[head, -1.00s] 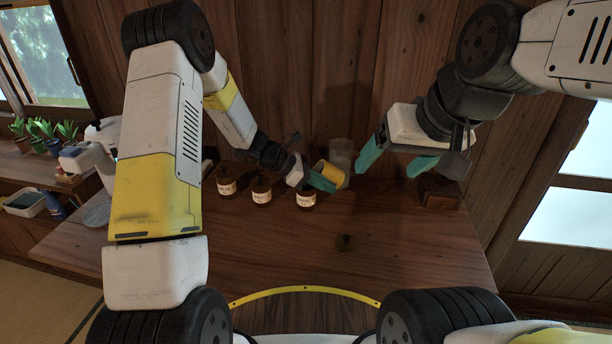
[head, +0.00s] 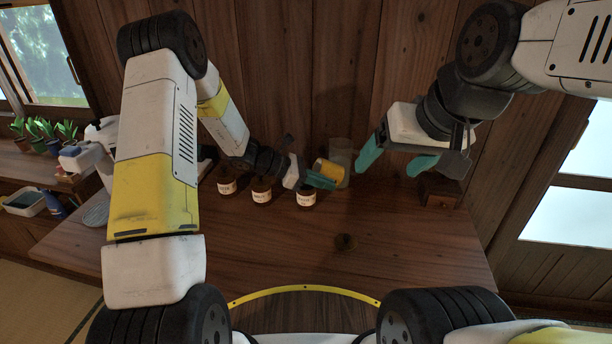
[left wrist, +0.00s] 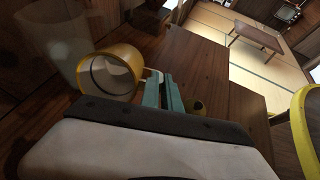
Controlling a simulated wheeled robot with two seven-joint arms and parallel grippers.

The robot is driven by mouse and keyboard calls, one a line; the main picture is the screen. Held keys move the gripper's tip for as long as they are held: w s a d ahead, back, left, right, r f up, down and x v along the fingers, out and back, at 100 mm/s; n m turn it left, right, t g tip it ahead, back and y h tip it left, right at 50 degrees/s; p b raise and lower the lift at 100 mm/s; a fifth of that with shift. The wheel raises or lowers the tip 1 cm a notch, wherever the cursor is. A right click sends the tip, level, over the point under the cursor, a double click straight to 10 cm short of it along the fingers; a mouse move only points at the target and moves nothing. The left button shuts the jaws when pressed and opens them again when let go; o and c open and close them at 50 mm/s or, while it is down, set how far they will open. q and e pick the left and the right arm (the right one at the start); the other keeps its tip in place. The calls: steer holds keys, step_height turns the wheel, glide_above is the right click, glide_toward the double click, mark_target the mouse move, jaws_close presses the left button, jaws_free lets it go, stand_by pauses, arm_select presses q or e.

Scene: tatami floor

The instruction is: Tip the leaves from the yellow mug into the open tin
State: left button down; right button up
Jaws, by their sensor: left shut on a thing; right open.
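The yellow mug (head: 328,172) is tilted above the back of the wooden table. My left gripper (head: 318,180) is shut on it, apparently at its handle. In the left wrist view the mug (left wrist: 108,72) lies beside my teal fingers (left wrist: 163,92) with its mouth facing the camera; its inside looks pale grey and I make out no leaves. My right gripper (head: 396,162) is open and empty.
A clear glass vessel (head: 342,158) stands just behind the mug. Several brown labelled jars, one of them near my left gripper (head: 306,197), stand in a row to the left. A small wooden box (head: 438,190) is at the right. The table's front (head: 410,250) is clear.

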arm_select(q)
steer(key=shift+a+r+h+p, duration=0.25)
steer(key=shift+h+p, duration=0.2)
steer(key=shift+h, duration=0.45)
steer(key=shift+a+r+h, duration=0.25)
steer(key=shift+a+h, duration=0.35)
steer(key=shift+h, duration=0.3)
stand_by(0.4)
steer(key=shift+a+r+h+p, duration=0.1)
steer(key=shift+h+p, duration=0.2)
steer(key=shift+h, duration=0.1)
steer(key=shift+s+a+r+t+h+p, duration=0.15)
steer(key=shift+a+t+h, duration=0.1)
steer(key=shift+h, duration=0.55)
steer(key=shift+w+a+r+t+h+p, duration=0.1)
steer(key=shift+a+t+h+p, duration=0.1)
steer(key=shift+h, duration=0.6)
stand_by(0.6)
steer(key=shift+s+a+r+h, duration=0.1)
steer(key=shift+a+h, duration=0.15)
steer(key=shift+h, duration=0.45)
steer(key=shift+a+h, duration=0.25)
steer(key=shift+h, duration=0.45)
stand_by(0.5)
steer(key=shift+a+r+h+p, duration=0.15)
steer(key=shift+r+h, duration=0.1)
steer(key=shift+r, duration=0.55)
steer(key=shift+a+r+h+p, duration=0.15)
steer(key=shift+r+h, duration=0.1)
steer(key=shift+r, duration=0.5)
